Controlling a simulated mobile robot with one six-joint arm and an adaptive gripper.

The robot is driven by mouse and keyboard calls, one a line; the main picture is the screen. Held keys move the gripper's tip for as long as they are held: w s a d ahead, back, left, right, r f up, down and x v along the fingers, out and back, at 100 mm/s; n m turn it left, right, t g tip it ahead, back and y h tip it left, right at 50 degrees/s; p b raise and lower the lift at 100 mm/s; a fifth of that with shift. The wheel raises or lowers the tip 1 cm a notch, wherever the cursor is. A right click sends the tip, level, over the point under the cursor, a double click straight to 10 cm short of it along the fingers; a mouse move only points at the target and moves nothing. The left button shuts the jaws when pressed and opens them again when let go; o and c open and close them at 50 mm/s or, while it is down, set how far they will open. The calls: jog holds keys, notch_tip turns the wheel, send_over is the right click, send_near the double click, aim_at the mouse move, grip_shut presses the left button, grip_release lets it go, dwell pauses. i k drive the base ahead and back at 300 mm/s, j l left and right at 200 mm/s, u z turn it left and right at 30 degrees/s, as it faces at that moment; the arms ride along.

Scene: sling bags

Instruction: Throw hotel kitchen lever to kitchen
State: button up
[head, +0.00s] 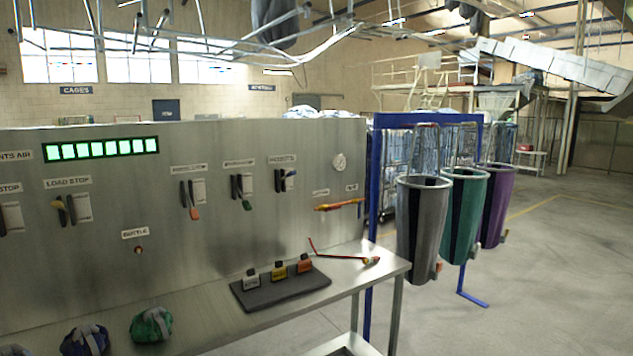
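A grey metal control panel (110,200) fills the left of the head view. Three levers stand in a row on it, each under a small label too blurred to read. One lever has an orange tip (195,214) pointing down, one has a green tip (247,205) pointing down, and one has a blue tip (291,173) sitting higher. I cannot tell which is the hotel kitchen lever. Farther left is a lever (66,210) under a label reading LOAD STOP. My gripper is not in view.
A bench (210,304) below the panel holds a dark block (282,297) with small tagged pieces, a red-handled tool (345,256) and bundled bags (151,324). Grey (420,225), green (463,220) and purple (497,210) sling bags hang at right. Floor farther right is clear.

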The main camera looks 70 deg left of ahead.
aim_at(291, 173)
jog(key=u, duration=2.65)
jog(key=i+l, duration=0.15)
jog(key=i, duration=0.4)
jog(key=i+l+u, duration=0.1)
jog(key=i, duration=0.4)
jog(key=i+l, duration=0.3)
jog(key=i, duration=0.25)
jog(key=i+l+u, duration=0.1)
jog(key=i, duration=0.4)
jog(key=i+l, duration=0.35)
jog(key=i, duration=0.15)
jog(key=i+l+u, duration=0.1)
jog(key=i+l, duration=0.15)
jog(key=i, duration=0.3)
jog(key=i+l, duration=0.3)
jog(key=i, duration=0.2)
